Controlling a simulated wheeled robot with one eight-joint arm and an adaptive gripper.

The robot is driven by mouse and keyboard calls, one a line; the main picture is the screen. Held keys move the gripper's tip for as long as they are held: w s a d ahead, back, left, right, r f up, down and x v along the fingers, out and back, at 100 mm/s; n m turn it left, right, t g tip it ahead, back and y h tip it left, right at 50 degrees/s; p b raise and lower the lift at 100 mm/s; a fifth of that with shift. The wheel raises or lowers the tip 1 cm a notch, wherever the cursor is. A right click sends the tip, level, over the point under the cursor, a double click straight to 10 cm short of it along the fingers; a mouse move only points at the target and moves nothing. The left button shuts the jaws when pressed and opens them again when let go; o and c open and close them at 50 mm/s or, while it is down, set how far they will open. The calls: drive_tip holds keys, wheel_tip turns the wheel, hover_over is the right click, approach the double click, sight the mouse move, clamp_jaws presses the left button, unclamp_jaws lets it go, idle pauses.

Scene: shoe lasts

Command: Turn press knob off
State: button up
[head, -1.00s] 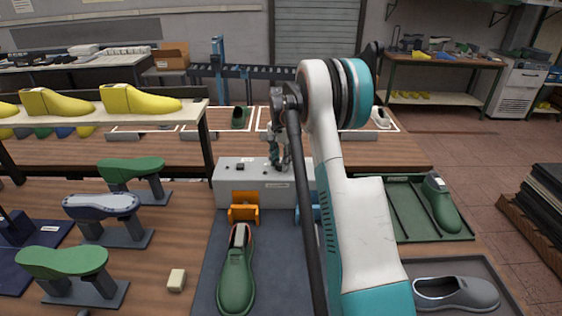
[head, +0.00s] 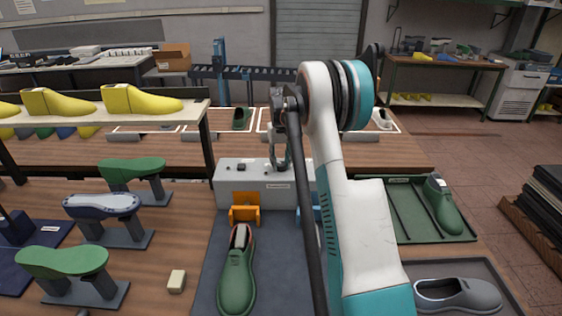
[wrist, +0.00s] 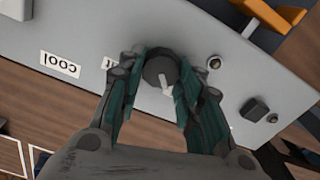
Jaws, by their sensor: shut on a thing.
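The press (head: 240,188) is a light grey box with an orange clamp (head: 244,208) in front. Its round dark knob (wrist: 158,66) shows in the wrist view, with a pale pointer aimed roughly down the picture. My gripper (wrist: 160,85) has its two teal-padded fingers on either side of the knob and is shut on it. In the head view my gripper (head: 280,165) is at the box's top; the knob is hidden there.
A green shoe (head: 236,275) lies on the dark mat in front. Green, blue-grey lasts stand on the left.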

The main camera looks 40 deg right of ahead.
sight(280, 163)
drive_tip(key=shift+n, duration=0.6)
drive_tip(key=o, duration=1.1)
drive_tip(key=shift+c, duration=0.2)
wheel_tip(280, 163, up, 12)
drive_tip(key=shift+a, duration=0.15)
